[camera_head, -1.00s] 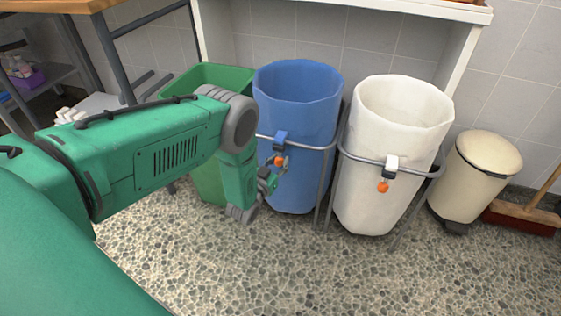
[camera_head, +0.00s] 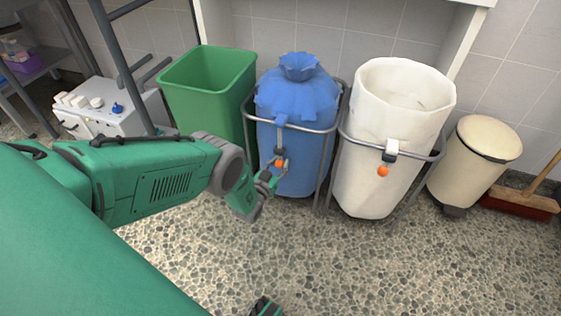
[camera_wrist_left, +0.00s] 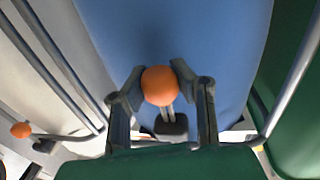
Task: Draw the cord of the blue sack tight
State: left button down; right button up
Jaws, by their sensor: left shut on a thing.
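The blue sack (camera_head: 298,105) hangs in a grey metal frame, its mouth gathered into a puckered, closed neck (camera_head: 300,66). An orange ball (camera_head: 280,164) on its cord hangs at the front of the sack, below a dark cord lock. My left gripper (camera_head: 272,172) is shut on the orange ball in front of the sack. In the left wrist view the ball (camera_wrist_left: 160,86) sits between the two fingertips, with the dark lock (camera_wrist_left: 171,127) and cord behind it. A small green and dark part at the bottom edge (camera_head: 265,307) may be my right gripper; its jaws cannot be made out.
A white open sack (camera_head: 388,190) with its own orange ball (camera_head: 383,171) stands just right. A green bin (camera_head: 205,85) is left, a cream pedal bin (camera_head: 470,165) and a broom (camera_head: 520,203) further right. The speckled floor in front is clear.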

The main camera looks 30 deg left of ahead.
pick_arm(q)
jog(key=shift+s+d+f, duration=0.1)
jog(key=shift+s+f, duration=0.15)
jog(key=shift+f, duration=0.1)
jog(key=c, duration=1.2)
grip_release()
jog(key=shift+f, duration=0.1)
jog(key=shift+w, duration=0.1)
jog(key=s, duration=1.2)
jog(key=shift+d, duration=0.4)
